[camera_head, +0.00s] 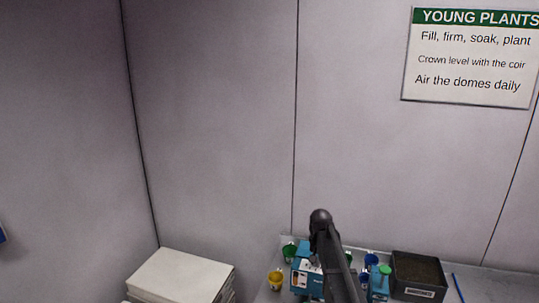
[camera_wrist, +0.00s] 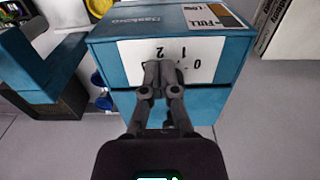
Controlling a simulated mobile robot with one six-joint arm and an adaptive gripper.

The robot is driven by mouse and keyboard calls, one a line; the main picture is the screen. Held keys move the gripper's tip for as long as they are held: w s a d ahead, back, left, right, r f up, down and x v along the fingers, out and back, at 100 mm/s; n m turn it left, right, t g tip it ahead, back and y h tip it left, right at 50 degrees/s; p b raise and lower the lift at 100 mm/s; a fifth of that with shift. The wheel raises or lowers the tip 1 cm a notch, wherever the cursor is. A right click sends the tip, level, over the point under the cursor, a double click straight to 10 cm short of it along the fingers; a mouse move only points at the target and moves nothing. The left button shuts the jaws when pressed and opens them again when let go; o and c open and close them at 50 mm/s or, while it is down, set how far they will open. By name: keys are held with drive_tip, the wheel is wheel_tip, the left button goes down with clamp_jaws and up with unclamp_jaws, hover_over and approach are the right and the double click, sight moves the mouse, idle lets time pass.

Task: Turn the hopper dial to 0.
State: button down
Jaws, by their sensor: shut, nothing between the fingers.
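The hopper is a teal box (camera_wrist: 105,28) in the wrist view, seen upside down, with a FULL and LOW label (camera_wrist: 212,17) on it. Its white dial plate (camera_wrist: 205,55) carries the upside-down numbers 2, 1 and 0, with 2 at left and 0 at right. My gripper (camera_wrist: 159,68) is shut and empty, its fingertips together over the middle of the plate, just below the 1. The fingers cover the middle of the dial, so the knob and its setting are hidden. I cannot tell whether the fingertips touch it.
In the wrist view another teal piece (camera_wrist: 35,55) stands at left, with blue cups (camera_wrist: 101,90) beside the hopper. In the head view a dark crate (camera_head: 418,275) stands right on the bench, a white stack (camera_head: 180,276) at left, and a yellow cup (camera_head: 275,279) between.

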drive_tip(key=shift+w, duration=0.25)
idle(0.6)
drive_tip(key=shift+w+a, duration=0.3)
drive_tip(key=shift+a, duration=0.6)
idle(0.7)
drive_tip(key=shift+s+a, duration=0.25)
drive_tip(key=shift+s, duration=0.05)
idle(0.5)
wheel_tip(320, 180, up, 6)
drive_tip(key=p, duration=0.6)
drive_tip(key=shift+d, duration=0.1)
drive_tip(key=shift+s+d+r+p, duration=0.15)
drive_tip(key=shift+d+r+p, duration=0.1)
drive_tip(key=shift+d, duration=0.3)
drive_tip(key=shift+s+d+r+p, duration=0.15)
drive_tip(key=shift+d+r+p, duration=0.1)
drive_tip(key=shift+d, duration=0.3)
